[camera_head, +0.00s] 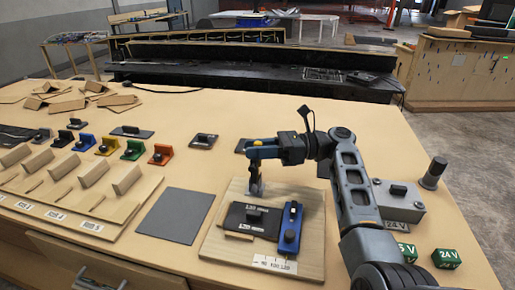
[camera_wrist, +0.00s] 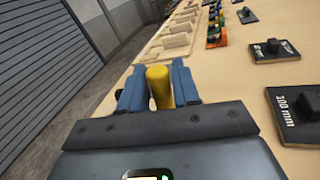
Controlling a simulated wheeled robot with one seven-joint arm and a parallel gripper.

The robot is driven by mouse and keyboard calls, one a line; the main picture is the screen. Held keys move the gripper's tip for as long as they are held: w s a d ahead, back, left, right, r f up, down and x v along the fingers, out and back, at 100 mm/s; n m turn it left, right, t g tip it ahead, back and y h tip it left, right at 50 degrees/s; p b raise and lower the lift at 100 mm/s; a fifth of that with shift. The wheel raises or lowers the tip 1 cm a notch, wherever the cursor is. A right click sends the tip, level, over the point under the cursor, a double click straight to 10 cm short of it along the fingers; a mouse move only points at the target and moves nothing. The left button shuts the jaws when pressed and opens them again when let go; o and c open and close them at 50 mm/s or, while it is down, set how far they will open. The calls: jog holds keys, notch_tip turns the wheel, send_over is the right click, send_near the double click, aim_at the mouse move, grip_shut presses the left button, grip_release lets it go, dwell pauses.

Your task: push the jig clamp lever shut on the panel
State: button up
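The jig (camera_head: 312,232) is a light wooden board at the front of the table. A black panel (camera_head: 250,219) lies on it, with a blue block with a dark knob (camera_head: 289,228) along its right side. The grey metal clamp (camera_head: 256,187) stands behind the panel, partly hidden by my gripper. Its yellow lever handle (camera_wrist: 160,88) stands up between my fingers in the wrist view. My gripper (camera_wrist: 159,86) has a blue finger on each side of the handle, with no clear gap. The clamp's pressing tip is too small to make out.
A grey flat plate (camera_head: 185,216) lies left of the jig. A grey box marked 24 V (camera_head: 398,203) and green blocks (camera_head: 446,259) are at the right. A wooden rack (camera_head: 70,190) and coloured holders (camera_head: 133,149) fill the left side.

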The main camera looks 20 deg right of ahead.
grip_shut()
jog(key=shift+w, duration=0.1)
dwell(0.4)
